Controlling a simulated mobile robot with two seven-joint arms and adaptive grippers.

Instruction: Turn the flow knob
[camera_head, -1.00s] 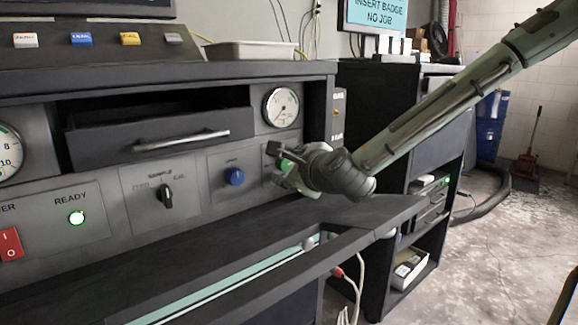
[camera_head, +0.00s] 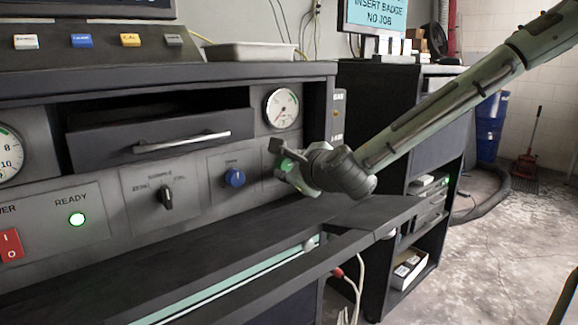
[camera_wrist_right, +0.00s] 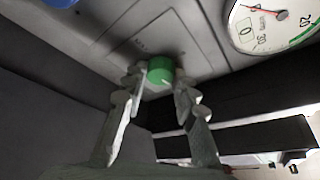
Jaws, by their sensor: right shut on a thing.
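A green knob (camera_wrist_right: 160,70) on the grey front panel shows in the wrist view, between the two fingers of my right gripper (camera_wrist_right: 160,84). I cannot read the label by it. In the head view my right gripper (camera_head: 285,166) is at the panel, right of the blue knob (camera_head: 235,177), and hides most of the green knob. The gripper is shut on the green knob. My left gripper is in neither view.
A round gauge (camera_head: 282,107) sits above the right gripper. A drawer with a bar handle (camera_head: 182,142) stands out to the left. A black selector knob (camera_head: 166,196) is further left. A dark ledge (camera_head: 222,240) runs below the panel.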

